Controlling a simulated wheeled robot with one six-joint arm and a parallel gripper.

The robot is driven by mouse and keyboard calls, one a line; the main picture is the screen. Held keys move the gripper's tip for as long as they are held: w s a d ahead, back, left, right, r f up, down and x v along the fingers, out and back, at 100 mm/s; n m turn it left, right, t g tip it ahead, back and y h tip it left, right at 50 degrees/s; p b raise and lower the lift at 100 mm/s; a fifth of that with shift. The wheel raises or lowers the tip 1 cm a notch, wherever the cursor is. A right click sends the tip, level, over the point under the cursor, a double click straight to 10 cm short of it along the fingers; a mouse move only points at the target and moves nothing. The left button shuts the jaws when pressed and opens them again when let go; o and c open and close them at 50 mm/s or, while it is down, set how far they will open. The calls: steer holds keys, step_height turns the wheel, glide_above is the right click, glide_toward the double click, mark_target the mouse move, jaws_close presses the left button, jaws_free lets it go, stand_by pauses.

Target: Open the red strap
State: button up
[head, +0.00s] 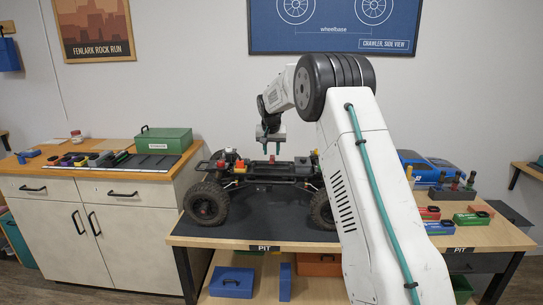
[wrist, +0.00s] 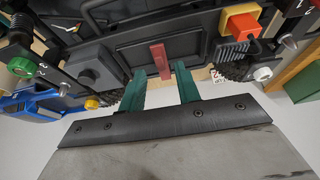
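The red strap (wrist: 161,60) is a short red strip lying on a dark panel of the crawler chassis, in the wrist view. In the head view its red end (head: 272,158) shows just under my gripper (head: 271,146). My gripper's two teal fingers point down at the chassis, open, one on each side of the strap in the wrist view (wrist: 160,74). There is clear space between each finger and the strap, so it is not gripped. I cannot tell how far the fingertips are above the panel. The crawler chassis (head: 290,170) stands on its wheels on the dark bench mat.
An orange block on a yellow base (wrist: 240,25) and a green knob (wrist: 21,67) sit on the chassis near the fingers. Right of my arm, the bench (head: 490,236) holds a blue body shell (head: 435,172) and battery packs. A cabinet (head: 85,215) stands at left.

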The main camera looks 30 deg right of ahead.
mark_target(272, 158)
steer(key=shift+x, duration=1.45)
jaws_close()
